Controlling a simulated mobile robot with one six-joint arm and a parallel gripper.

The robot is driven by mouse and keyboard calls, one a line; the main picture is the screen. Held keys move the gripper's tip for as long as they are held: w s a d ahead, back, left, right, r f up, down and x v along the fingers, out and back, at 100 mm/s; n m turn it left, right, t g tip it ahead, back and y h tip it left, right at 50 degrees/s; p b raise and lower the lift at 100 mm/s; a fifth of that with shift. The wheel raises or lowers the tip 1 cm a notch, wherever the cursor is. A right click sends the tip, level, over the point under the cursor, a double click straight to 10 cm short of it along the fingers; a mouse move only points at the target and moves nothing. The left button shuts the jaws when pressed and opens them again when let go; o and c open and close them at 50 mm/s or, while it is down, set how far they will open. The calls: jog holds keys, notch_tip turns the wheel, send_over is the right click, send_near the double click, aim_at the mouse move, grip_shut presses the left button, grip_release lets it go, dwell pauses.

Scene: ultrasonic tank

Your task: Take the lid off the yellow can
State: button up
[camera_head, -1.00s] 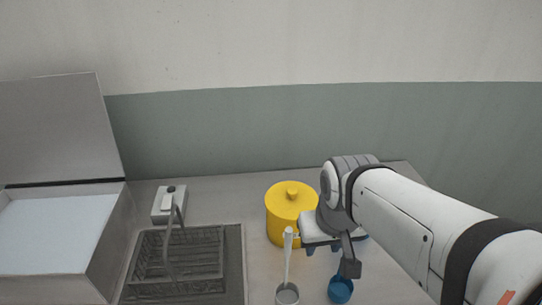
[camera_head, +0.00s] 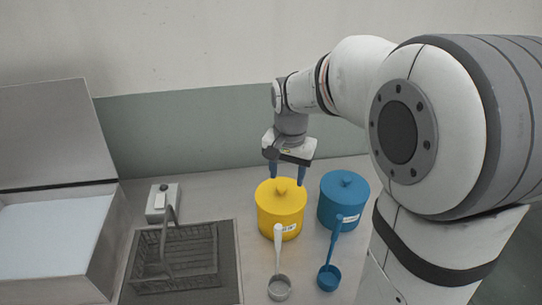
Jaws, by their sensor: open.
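The yellow can (camera_head: 280,222) stands upright on the bench, with a white label low on its front. Its yellow lid (camera_head: 280,192) is on top and has a small round knob (camera_head: 281,186). My gripper (camera_head: 287,180) points down over the can, with its two blue fingers apart. One finger shows on each side of the knob as seen here. I cannot tell whether the fingers touch the lid, and nothing is seen gripped.
A blue can (camera_head: 344,204) with its lid on stands close to the right. A grey scoop (camera_head: 279,287) and a blue scoop (camera_head: 328,277) lie in front. A wire basket (camera_head: 178,262) on a dark mat, a small switch box (camera_head: 161,201) and an open tank (camera_head: 100,245) are to the left.

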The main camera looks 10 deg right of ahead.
aim_at(281, 186)
jog(key=w+f+m, duration=0.1)
jog(key=w, duration=0.3)
jog(key=w+f+m, duration=0.1)
jog(key=w, duration=0.2)
jog(key=shift+w+f+m+g, duration=0.1)
jog(key=shift+f+m+g, duration=0.2)
jog(key=shift+f+g, duration=0.1)
jog(key=shift+w+f, duration=0.15)
jog(key=shift+f, duration=0.1)
jog(key=f+p, duration=0.1)
jog(key=f, duration=0.6)
jog(key=shift+d+f, duration=0.15)
jog(key=shift+d, duration=0.05)
jog(key=shift+s, duration=0.2)
jog(key=c, duration=1.1)
